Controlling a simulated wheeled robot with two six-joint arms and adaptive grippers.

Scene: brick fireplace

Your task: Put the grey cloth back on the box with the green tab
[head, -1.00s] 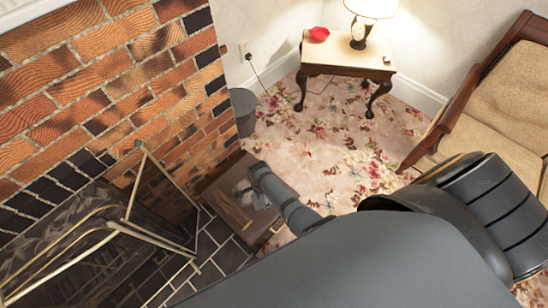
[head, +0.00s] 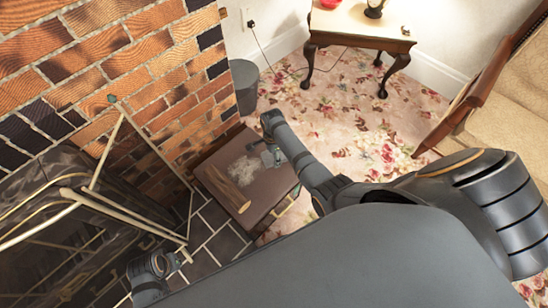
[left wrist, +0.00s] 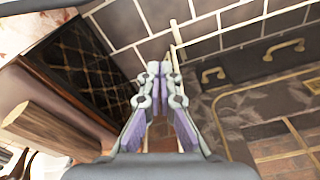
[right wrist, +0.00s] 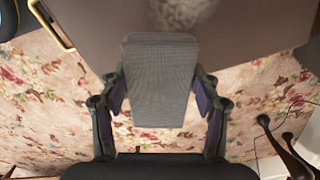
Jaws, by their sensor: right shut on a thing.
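The grey cloth (right wrist: 158,85) hangs as a flat, ribbed piece between the fingers of my right gripper (right wrist: 158,95), which is shut on it. In the head view my right gripper (head: 271,156) is over the right part of the brown box top (head: 222,160); the cloth is small and partly hidden there. The box top also shows in the right wrist view (right wrist: 115,15). A small greenish spot (head: 296,191) shows at the box's right side; I cannot tell if it is the tab. My left gripper (left wrist: 158,70) is shut and empty, low beside the hearth.
A log (head: 228,190) and a whitish fuzzy patch (head: 244,170) are on the box top. A brass fire screen (head: 120,205) stands left, against the brick fireplace. A grey bin (head: 244,85) is behind the box. Floral carpet (head: 345,125) is open to the right.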

